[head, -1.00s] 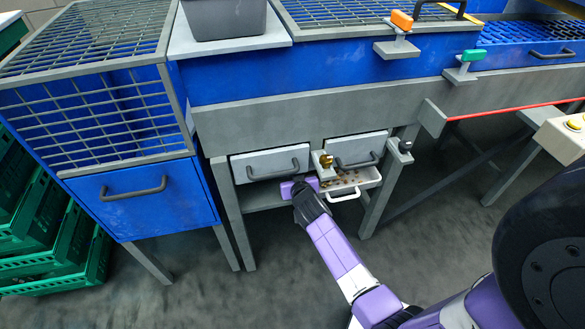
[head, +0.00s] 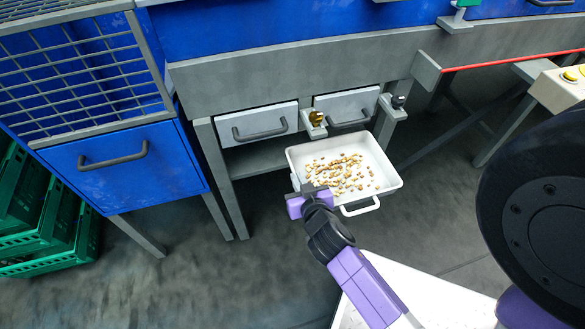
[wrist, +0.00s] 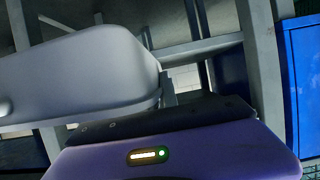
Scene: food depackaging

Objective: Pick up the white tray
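The white tray (head: 291,158) is out in front of the lower shelf, below the two grey drawers. It holds many small tan and brown pieces and has a white loop handle (head: 360,208) on its near side. My gripper (head: 311,192) is at the tray's near left corner and appears shut on its left side; the fingertips are hidden. In the wrist view the tray's pale outer wall (wrist: 85,75) fills the left, close above my gripper's dark front edge. The tray looks roughly level and clear of the floor.
Two grey drawers (head: 258,126) with dark handles sit under the grey frame. A brass-coloured valve (head: 316,119) sits between them. Table legs (head: 222,175) flank the shelf. Green crates (head: 50,235) are stacked at the left. The floor in front is open.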

